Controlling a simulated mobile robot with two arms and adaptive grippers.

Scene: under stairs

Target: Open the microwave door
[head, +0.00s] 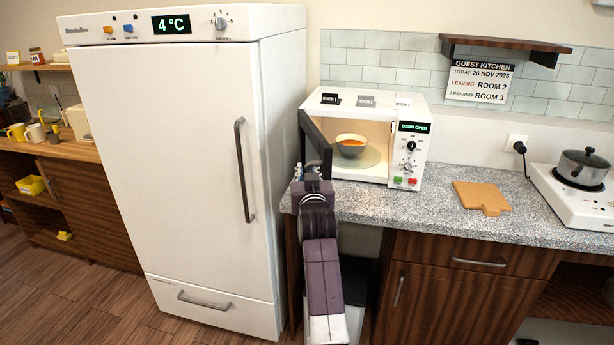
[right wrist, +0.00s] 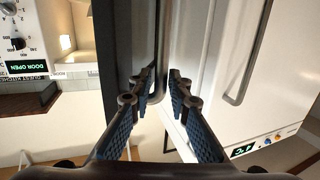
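The white microwave (head: 367,138) stands on the granite counter, and its display reads DOOR OPEN. Its dark door (head: 314,140) is swung well out to the left, so the lit inside shows. A bowl of orange food (head: 351,145) sits on the glass plate inside. My right gripper (head: 312,168) is at the free edge of the door. In the right wrist view its two fingers (right wrist: 160,92) come close together around the dark bar of the door handle (right wrist: 164,50). Exact finger contact is partly hidden. My left gripper is in neither view.
A tall white fridge (head: 165,150) stands close to the left of the open door, its handle (head: 244,170) facing the room. On the counter (head: 390,207) lie a wooden board (head: 482,196) and, farther right, a hotplate (head: 575,200) with a pot (head: 584,168).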

